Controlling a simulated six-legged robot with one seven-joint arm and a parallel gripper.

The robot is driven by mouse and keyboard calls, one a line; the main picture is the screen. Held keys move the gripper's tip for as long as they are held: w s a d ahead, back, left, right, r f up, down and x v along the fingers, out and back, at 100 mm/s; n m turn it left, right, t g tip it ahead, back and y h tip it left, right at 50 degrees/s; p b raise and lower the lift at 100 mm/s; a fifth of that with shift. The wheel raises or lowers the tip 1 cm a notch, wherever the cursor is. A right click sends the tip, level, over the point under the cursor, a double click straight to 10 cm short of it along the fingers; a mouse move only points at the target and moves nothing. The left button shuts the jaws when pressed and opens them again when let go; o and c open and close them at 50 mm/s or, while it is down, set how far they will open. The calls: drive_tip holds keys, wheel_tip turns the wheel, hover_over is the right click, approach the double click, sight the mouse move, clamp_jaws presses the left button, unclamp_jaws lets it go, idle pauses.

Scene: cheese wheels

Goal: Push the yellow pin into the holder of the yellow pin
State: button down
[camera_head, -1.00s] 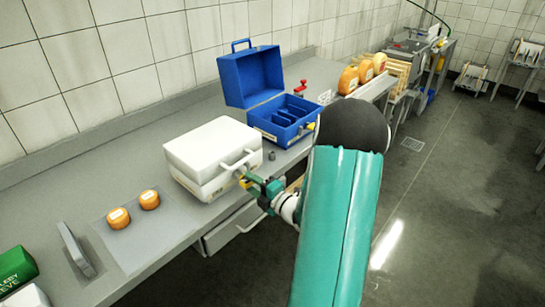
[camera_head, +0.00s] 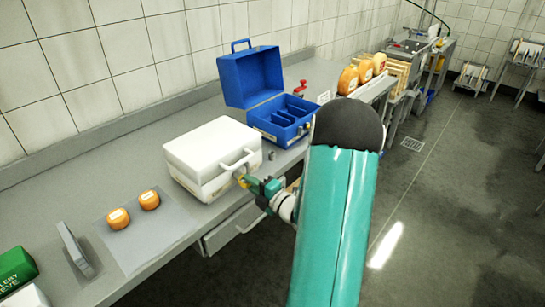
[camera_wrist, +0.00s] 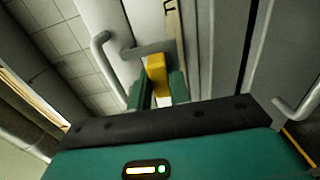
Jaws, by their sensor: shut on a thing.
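The yellow pin (camera_wrist: 157,75) stands between the two green fingers of my gripper (camera_wrist: 158,92) in the wrist view. My gripper is shut on it. The pin's far end is at a grey metal piece (camera_wrist: 150,49) on the white case; this may be its holder, but I cannot tell how far the pin is in. In the head view, my gripper (camera_head: 253,183) is at the front of the closed white case (camera_head: 212,150), just below its handle. A bit of yellow shows at the fingertips there. The holder cannot be made out in the head view.
The case's handle (camera_wrist: 108,62) is close left of the fingers. An open blue case (camera_head: 285,120) stands behind the white one. A small grey cylinder (camera_head: 271,155) sits on the counter nearby. Two orange cheeses (camera_head: 119,218) lie at left. The floor (camera_head: 440,220) is clear.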

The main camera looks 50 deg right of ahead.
drive_tip(key=shift+s, duration=0.15)
drive_tip(key=shift+s, duration=1.15)
drive_tip(key=shift+s+d, duration=0.1)
drive_tip(key=shift+s, duration=1.4)
drive_tip(key=s, duration=0.3)
drive_tip(key=shift+w, duration=0.15)
